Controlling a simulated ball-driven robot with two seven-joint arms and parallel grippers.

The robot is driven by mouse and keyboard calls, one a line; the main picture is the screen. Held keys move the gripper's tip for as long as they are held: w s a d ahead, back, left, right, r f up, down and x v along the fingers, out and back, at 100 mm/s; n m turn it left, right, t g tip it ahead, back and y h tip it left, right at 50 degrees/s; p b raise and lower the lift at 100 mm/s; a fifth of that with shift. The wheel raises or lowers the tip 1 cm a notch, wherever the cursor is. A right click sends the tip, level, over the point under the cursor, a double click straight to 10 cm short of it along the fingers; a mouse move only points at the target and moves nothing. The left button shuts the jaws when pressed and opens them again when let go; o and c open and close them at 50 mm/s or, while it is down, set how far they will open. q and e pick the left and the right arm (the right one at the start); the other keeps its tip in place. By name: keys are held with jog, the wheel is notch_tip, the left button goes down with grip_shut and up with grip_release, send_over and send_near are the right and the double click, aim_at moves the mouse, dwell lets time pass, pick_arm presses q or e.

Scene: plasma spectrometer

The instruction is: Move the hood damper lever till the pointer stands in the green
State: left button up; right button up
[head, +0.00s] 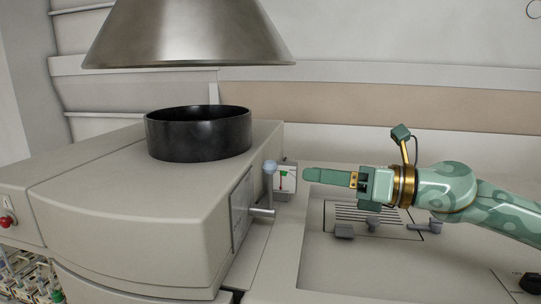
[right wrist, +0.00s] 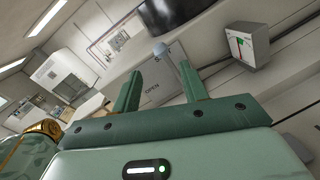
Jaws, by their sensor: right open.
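The damper lever (head: 262,211) stands on the right side of the beige instrument and ends in a pale blue ball knob (head: 270,167). Just behind it is a white gauge (head: 291,170) with green and red marks; I cannot tell where its pointer stands. My right gripper (head: 308,175) points left at about knob height, with a gap to the knob. In the right wrist view its two fingers (right wrist: 158,72) are apart and empty. The knob (right wrist: 160,50) shows beyond and between the tips, before a plate (right wrist: 158,88) lettered OPEN. The gauge (right wrist: 247,47) is at upper right. My left gripper is out of view.
A steel hood (head: 188,35) hangs above a black ring (head: 198,134) on the instrument (head: 130,215). A panel with dark slots and grey knobs (head: 344,231) lies below my right gripper. A red button (head: 7,222) is at far left. The space between gripper and knob looks clear.

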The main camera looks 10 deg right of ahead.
aim_at(274, 168)
jog(key=p+x, duration=0.2)
jog(key=x, duration=0.6)
jog(key=shift+w+a+p, duration=0.25)
jog(key=shift+a+p, duration=0.05)
jog(key=shift+a, duration=0.05)
jog(key=shift+w+a+f, duration=0.1)
jog(key=shift+w+a, duration=0.15)
jog(key=shift+a, duration=0.2)
jog(key=shift+c, duration=0.3)
grip_shut()
